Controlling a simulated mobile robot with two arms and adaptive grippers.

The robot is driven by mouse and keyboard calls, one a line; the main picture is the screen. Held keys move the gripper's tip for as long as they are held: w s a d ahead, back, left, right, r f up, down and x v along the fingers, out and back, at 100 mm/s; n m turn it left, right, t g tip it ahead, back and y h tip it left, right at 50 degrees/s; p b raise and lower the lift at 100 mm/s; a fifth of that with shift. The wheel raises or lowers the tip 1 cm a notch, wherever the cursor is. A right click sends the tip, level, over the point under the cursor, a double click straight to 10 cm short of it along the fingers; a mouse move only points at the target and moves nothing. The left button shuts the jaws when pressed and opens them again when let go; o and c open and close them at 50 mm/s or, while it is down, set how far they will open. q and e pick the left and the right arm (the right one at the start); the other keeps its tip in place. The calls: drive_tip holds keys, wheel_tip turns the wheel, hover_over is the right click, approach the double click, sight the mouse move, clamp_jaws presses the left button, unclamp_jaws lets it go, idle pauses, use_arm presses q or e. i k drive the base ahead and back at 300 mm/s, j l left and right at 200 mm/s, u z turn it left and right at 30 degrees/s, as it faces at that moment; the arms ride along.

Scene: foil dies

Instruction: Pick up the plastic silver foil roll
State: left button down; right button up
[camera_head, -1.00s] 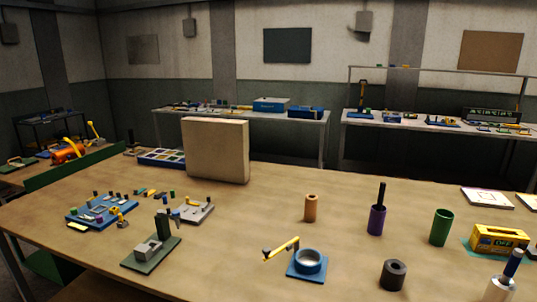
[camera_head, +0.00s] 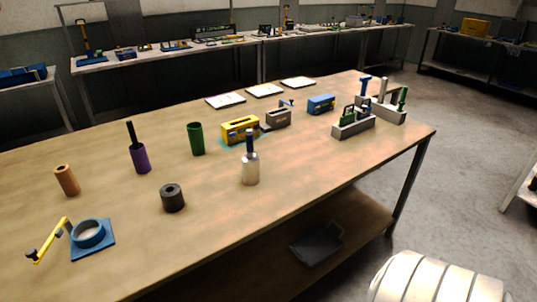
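Neither of my grippers is in view.
A blue holder with a ring (camera_head: 90,238) and yellow arm sits at the front left. A yellow box (camera_head: 240,129), a grey box (camera_head: 278,118), a blue box (camera_head: 321,104) and a tool rack (camera_head: 354,126) stand behind. A dark tray (camera_head: 316,243) lies on the lower shelf. Floor (camera_head: 465,165) is open at right.

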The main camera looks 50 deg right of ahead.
sight(251, 170)
drive_tip(key=z, duration=1.4)
